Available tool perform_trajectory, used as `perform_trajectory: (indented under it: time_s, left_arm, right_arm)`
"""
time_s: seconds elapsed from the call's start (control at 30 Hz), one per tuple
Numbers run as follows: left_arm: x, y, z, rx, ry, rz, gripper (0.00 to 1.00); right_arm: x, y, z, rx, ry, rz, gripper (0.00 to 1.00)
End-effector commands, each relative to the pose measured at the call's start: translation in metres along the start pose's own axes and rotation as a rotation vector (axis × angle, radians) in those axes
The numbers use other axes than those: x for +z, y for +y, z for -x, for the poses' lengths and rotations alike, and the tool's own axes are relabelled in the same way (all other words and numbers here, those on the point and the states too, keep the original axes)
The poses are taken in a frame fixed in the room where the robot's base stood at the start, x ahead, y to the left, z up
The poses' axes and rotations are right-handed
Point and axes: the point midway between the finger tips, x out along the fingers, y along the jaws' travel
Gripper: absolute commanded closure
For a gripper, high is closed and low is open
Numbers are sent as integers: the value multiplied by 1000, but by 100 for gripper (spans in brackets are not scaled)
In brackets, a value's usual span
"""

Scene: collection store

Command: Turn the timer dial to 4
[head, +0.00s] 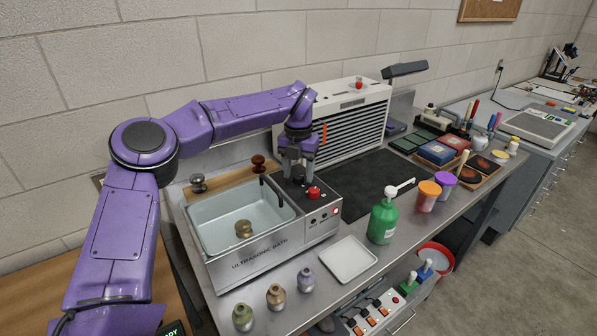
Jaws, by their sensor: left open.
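The ultrasonic bath (268,255) stands on the metal bench, with a water-filled basin on its left and a control panel (322,216) on its right. A red knob (313,192) sits on top of the panel side. A small dark knob (298,175) is just behind it, partly hidden by my gripper. Dial markings are too small to read, and I cannot tell which knob is the timer dial. My left gripper (297,170) points down, open, its fingers on either side of the dark knob; contact cannot be told. My right gripper is not in view.
A white tray (348,260), a green pump bottle (383,222) and several small jars (276,296) stand in front of and beside the bath. A white slatted unit (352,125) stands behind. A black mat (376,182) lies clear to the right.

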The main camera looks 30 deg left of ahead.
Motion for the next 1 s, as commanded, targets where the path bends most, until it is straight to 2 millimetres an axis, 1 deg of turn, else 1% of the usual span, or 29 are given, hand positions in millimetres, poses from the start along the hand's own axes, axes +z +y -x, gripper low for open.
perform_trajectory:
  time_s: [0.07,0.3,0.43,0.5,0.6,1.0]
  left_arm:
    - [1,0,11,0,-5,1,44]
    - [1,-1,70,1,-7,2,44]
    - [1,0,92,1,-5,1,44]
    - [0,0,99,0,-3,2,44]
    - [0,0,102,-1,-3,0,44]
    - [0,0,102,-1,-3,0,44]
  right_arm:
    - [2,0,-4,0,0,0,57]
    - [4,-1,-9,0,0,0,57]
    - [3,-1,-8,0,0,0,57]
    - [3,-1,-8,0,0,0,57]
    - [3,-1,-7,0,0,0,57]
    - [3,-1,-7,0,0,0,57]
